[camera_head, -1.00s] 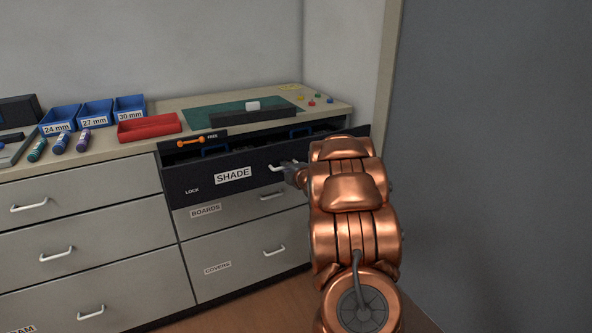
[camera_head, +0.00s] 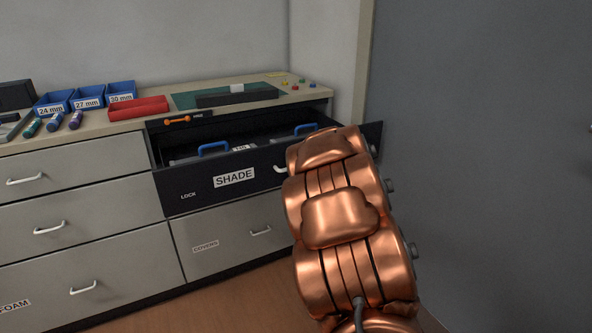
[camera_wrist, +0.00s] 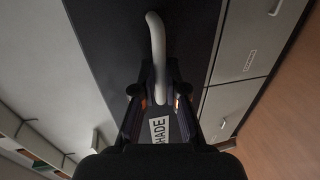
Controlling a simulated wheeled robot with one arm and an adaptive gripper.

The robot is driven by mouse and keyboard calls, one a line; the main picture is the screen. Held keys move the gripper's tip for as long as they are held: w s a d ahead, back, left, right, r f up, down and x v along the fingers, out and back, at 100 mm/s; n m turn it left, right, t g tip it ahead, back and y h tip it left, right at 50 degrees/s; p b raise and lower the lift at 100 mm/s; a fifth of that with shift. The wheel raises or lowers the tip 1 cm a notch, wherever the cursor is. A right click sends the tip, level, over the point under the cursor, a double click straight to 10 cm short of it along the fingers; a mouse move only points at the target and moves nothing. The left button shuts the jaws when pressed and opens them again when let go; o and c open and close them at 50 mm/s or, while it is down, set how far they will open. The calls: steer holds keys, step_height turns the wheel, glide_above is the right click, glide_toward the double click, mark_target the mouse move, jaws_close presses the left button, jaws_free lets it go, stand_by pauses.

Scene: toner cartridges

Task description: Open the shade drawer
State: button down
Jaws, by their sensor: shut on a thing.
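The dark shade drawer (camera_head: 205,188) has a white SHADE label and stands pulled out from the cabinet. Its inside shows, with blue handles (camera_head: 214,148) on things lying in it. The drawer's white handle (camera_head: 280,169) is mostly hidden behind my copper arm in the head view. In the wrist view the handle (camera_wrist: 156,40) runs down between the fingers of my gripper (camera_wrist: 160,95), which is shut on it. The gripper itself is hidden by my arm in the head view.
Below is the closed COVERS drawer (camera_head: 225,240). Closed grey drawers (camera_head: 75,215) stand at the left. The counter bears blue bins (camera_head: 88,98), a red tray (camera_head: 138,109) and a green mat (camera_head: 200,97). A grey wall panel (camera_head: 480,150) rises at the right.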

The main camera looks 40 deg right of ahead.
steer(key=shift+s+a, duration=0.2)
steer(key=c, duration=1.2)
jaws_free()
steer(key=shift+d, duration=0.15)
steer(key=shift+s, duration=0.15)
steer(key=v, duration=1.1)
steer(key=shift+s, duration=0.4)
steer(key=shift+r, duration=0.15)
